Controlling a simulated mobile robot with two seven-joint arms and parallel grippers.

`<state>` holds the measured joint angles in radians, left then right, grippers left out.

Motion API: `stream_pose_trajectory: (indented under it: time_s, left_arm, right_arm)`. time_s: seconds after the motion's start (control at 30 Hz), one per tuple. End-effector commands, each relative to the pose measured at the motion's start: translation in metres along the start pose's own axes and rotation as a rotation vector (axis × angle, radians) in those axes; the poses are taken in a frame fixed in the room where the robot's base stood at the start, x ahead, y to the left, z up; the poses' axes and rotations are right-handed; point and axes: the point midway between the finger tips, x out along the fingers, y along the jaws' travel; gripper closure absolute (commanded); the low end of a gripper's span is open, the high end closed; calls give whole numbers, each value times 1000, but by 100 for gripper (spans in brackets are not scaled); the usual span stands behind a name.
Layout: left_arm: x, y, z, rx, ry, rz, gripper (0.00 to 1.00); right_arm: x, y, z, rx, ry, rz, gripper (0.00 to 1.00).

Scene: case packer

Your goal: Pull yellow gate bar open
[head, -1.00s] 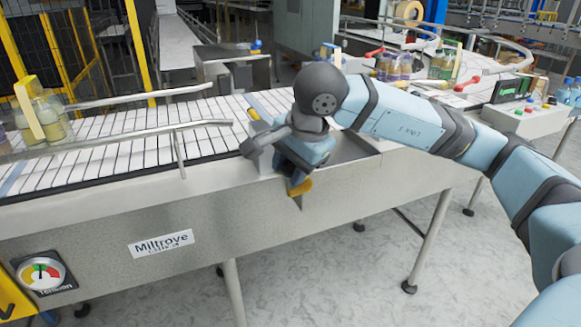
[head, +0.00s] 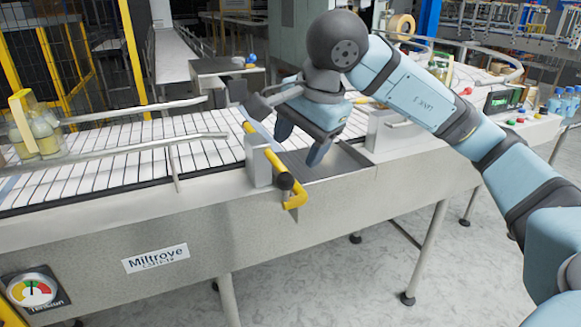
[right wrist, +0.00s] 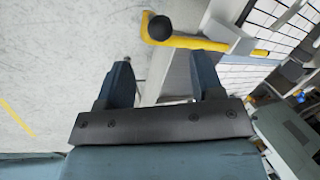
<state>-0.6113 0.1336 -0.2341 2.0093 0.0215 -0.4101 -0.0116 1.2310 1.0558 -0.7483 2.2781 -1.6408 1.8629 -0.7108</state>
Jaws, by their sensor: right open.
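The yellow gate bar (head: 272,160) runs through a grey bracket (head: 258,156) at the end of the white slatted conveyor. Its near end is bent and carries a black knob (head: 285,181) over the conveyor's front edge. My right gripper (head: 301,142) is open and empty, above and to the right of the bar, with its fingers pointing down. In the right wrist view, the bar (right wrist: 195,43) and knob (right wrist: 160,28) lie beyond the open fingertips of the right gripper (right wrist: 163,62), apart from them. My left gripper is not in view.
Metal guide rails (head: 130,146) run along the conveyor (head: 110,165). Bottles (head: 38,130) stand at its left. A bare metal plate (head: 330,166) lies under my right gripper. A panel with coloured buttons (head: 520,121) is at the right.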

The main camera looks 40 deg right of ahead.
Motion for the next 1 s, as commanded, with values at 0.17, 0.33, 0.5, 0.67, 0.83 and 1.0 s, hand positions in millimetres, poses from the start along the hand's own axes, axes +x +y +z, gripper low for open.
stream_pose_trajectory:
  time_s: [0.17,0.33,0.5,0.67,0.83,1.0]
  left_arm:
    - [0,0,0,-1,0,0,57]
    - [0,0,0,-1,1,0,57]
    - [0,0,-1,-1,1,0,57]
    - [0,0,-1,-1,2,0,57]
    - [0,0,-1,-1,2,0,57]
    - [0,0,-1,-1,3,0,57]
  right_arm:
    - [-32,-1,0,0,0,-3,39]
    - [-46,0,0,1,0,-1,39]
    - [-48,0,0,1,0,0,39]
    - [-48,0,0,1,0,1,39]
    - [-48,0,0,1,0,1,39]
    - [-48,0,0,1,0,1,39]
